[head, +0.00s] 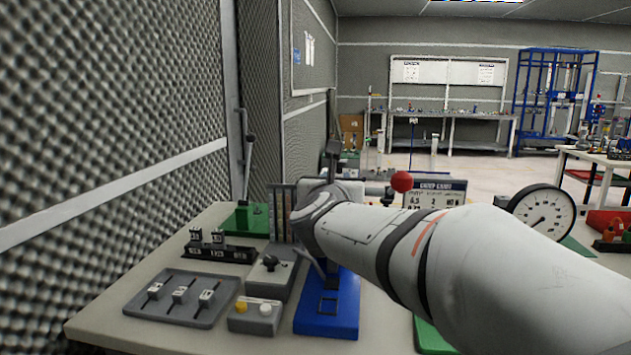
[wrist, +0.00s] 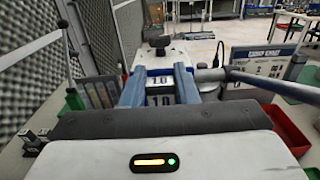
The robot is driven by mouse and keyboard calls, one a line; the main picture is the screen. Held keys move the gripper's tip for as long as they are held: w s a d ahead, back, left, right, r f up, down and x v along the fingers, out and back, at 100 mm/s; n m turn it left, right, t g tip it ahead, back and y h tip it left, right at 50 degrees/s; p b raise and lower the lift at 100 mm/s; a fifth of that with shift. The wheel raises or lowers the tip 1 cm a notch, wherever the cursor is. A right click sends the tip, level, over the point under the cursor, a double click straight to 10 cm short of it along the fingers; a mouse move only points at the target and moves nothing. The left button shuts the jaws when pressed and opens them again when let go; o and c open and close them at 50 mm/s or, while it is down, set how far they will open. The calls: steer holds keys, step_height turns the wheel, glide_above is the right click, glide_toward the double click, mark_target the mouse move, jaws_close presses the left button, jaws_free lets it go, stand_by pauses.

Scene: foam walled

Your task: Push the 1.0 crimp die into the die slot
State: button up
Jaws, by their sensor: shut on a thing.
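In the wrist view my gripper (wrist: 159,76) has its two blue-grey fingers closed on the sides of the 1.0 crimp die (wrist: 160,99), a small block marked 1.0. A second 1.0 mark shows just beyond it, between the fingertips; I cannot tell which part carries it. A pale press body with a dark knob (wrist: 160,42) stands right behind the fingertips. The die slot is hidden, so I cannot tell how far the die sits in it. In the head view my arm covers the gripper and die; the blue press base (head: 327,306) shows below.
A button box (head: 256,316) and a lever box (head: 270,272) sit beside the blue base. A dial gauge (head: 543,219) and a sign (head: 436,192) stand right.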

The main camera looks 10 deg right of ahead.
steer(key=shift+f+b, duration=1.05)
steer(key=shift+b, duration=0.2)
steer(key=o, duration=1.1)
steer(key=v, duration=0.8)
steer(key=shift+p, duration=0.4)
steer(key=shift+w+r, duration=0.1)
steer(key=shift+r, duration=0.05)
